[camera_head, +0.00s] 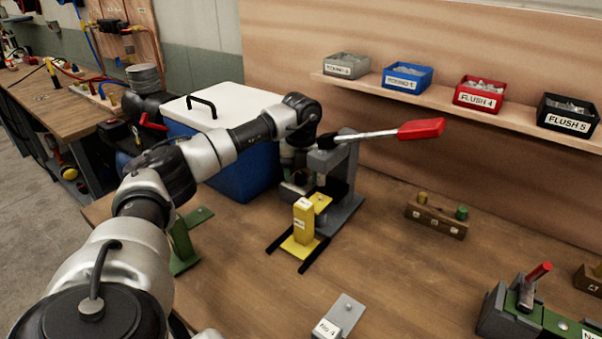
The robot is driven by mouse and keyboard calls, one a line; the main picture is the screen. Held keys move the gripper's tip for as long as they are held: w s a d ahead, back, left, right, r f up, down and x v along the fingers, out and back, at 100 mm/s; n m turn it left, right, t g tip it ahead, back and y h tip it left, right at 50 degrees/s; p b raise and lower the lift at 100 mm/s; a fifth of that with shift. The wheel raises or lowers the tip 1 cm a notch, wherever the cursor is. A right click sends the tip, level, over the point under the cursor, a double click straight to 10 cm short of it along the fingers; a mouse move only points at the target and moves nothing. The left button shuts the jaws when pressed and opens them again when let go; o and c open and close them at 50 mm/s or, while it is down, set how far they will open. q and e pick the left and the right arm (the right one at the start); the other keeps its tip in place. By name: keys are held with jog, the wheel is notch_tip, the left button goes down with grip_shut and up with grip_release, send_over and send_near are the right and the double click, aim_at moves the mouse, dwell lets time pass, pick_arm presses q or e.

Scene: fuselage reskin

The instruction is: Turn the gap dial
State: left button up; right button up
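A grey bench press (345,175) with a long lever and red handle (421,129) stands on the wooden bench. My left arm reaches in from the left, and my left gripper (298,182) is low at the press's left side, close to it. Its fingers are dark and small here, so I cannot tell whether they are open or touch anything. No gap dial can be made out clearly; the area around the gripper is partly hidden by the gripper and the press. A yellow block (303,222) with a label stands on a yellow plate in front of the press. My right gripper is out of view.
A blue cooler with a white lid (226,100) stands behind my arm. A shelf (440,95) holds labelled bins. A wooden block with coloured pegs (437,217), a "No 4" plate (341,317) and a green-grey fixture (530,315) lie on the bench.

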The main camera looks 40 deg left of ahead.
pick_arm(q)
jog(key=c, duration=0.8)
jog(key=shift+c, duration=0.2)
jog(key=shift+r, duration=0.1)
jog(key=shift+r+m+p, duration=0.1)
jog(key=shift+m+p, duration=0.65)
jog(key=shift+m, duration=0.25)
jog(key=m+p, duration=0.1)
jog(key=m, duration=0.2)
jog(key=shift+p, duration=0.3)
jog(key=m+p, duration=0.1)
jog(key=m, duration=0.2)
jog(key=shift+m, duration=1.9)
